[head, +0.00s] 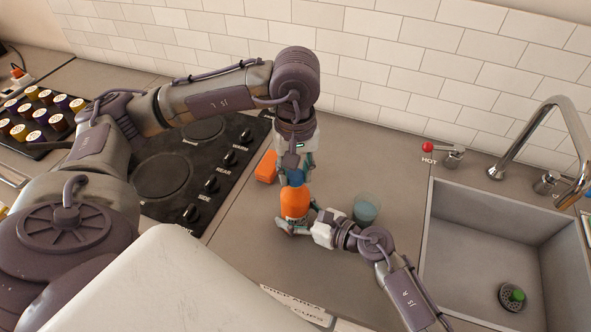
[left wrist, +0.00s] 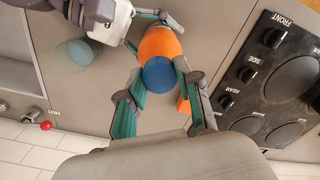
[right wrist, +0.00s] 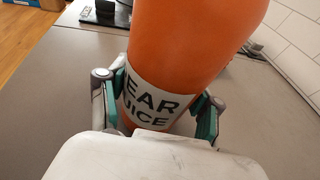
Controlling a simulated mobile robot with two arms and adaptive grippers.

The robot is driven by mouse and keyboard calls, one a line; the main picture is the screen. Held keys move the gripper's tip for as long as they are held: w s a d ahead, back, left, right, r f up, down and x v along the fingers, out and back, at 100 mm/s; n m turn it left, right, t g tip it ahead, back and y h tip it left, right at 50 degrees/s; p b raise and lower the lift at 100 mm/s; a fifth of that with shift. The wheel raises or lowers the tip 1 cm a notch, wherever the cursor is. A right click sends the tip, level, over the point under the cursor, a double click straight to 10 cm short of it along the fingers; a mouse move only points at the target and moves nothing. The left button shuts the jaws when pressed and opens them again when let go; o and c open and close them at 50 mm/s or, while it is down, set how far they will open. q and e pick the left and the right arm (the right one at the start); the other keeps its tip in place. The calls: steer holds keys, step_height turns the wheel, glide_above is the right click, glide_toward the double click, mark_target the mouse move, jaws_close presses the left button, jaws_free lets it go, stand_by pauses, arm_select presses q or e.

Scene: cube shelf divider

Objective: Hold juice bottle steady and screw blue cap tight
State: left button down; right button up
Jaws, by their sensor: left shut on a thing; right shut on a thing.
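The orange juice bottle (head: 294,202) stands upright on the counter; in the right wrist view its body (right wrist: 190,45) and white label (right wrist: 147,106) fill the middle. The blue cap (head: 295,177) is on top of the bottle, and it shows round in the left wrist view (left wrist: 160,75). My left gripper (head: 295,173) points down from above, its fingers shut on the cap from both sides. My right gripper (head: 297,220) comes in low from the right, its fingers (right wrist: 158,112) shut around the lower bottle at the label. The far fingertips are partly hidden by the bottle.
An orange block (head: 266,167) lies just left of the bottle, and a glass with bluish contents (head: 365,209) stands to its right. The black stove (head: 165,175) is left, the sink (head: 500,240) right. Bare counter (head: 345,130) lies behind the bottle.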

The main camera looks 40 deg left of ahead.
mark_target(295, 174)
arm_select(q)
steer(key=c, duration=1.2)
jaws_free()
steer(key=shift+m, duration=0.6)
steer(key=o, duration=0.3)
steer(key=shift+o, duration=0.2)
steer(key=shift+r, duration=3.05)
step_height(295, 174, up, 12)
